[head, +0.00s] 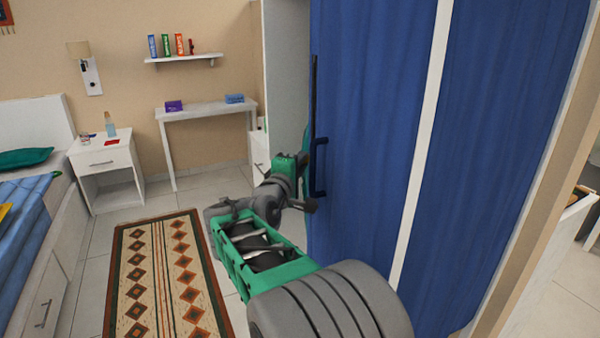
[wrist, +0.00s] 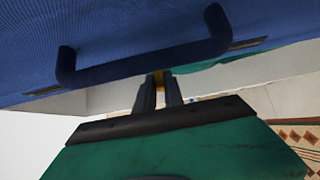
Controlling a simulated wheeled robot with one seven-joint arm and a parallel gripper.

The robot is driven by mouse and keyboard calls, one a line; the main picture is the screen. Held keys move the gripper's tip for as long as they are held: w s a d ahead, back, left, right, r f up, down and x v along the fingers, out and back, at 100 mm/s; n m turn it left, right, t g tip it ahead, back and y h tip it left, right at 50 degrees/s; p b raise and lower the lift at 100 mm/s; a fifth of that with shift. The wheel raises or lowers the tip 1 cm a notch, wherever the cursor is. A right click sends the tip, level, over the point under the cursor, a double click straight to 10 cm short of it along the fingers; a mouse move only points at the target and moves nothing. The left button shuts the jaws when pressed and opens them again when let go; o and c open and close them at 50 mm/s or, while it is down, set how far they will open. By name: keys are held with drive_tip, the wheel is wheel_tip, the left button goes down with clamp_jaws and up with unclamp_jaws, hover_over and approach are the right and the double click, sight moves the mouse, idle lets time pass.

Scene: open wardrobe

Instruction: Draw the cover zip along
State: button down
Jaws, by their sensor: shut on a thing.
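My gripper (wrist: 158,90) has its two dark fingers close together, with a small yellow piece (wrist: 158,74) between their tips. This piece looks like the zip pull, but little of it shows. The blue handle bar (wrist: 150,65) crosses in front and hides the fingertips' far ends. A strip of teal cloth (wrist: 208,62) shows just behind the bar; it may be the cover. In the head view my arm reaches to the wardrobe's left edge, where the gripper is partly hidden near the dark blue handle (head: 319,168). The zip's line cannot be made out.
The blue wardrobe front (head: 375,120) fills the right, close to my arm. A patterned rug (head: 165,275) lies on the tiled floor at left, beside the bed (head: 45,225). A white nightstand (head: 104,165) and a narrow table (head: 205,110) stand against the back wall.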

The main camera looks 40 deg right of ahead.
wheel_tip(320, 180, up, 24)
drive_tip(key=p, duration=1.3)
drive_tip(key=shift+r, duration=0.25)
drive_tip(key=shift+r, duration=0.1)
drive_tip(key=c, duration=1.6)
unclamp_jaws()
drive_tip(key=shift+o, duration=0.8)
drive_tip(key=shift+f, duration=0.2)
drive_tip(key=b+v, duration=0.1)
drive_tip(key=v, duration=0.6)
drive_tip(key=shift+a, duration=0.4)
drive_tip(key=shift+s+r, duration=0.1)
drive_tip(key=shift+s, duration=0.05)
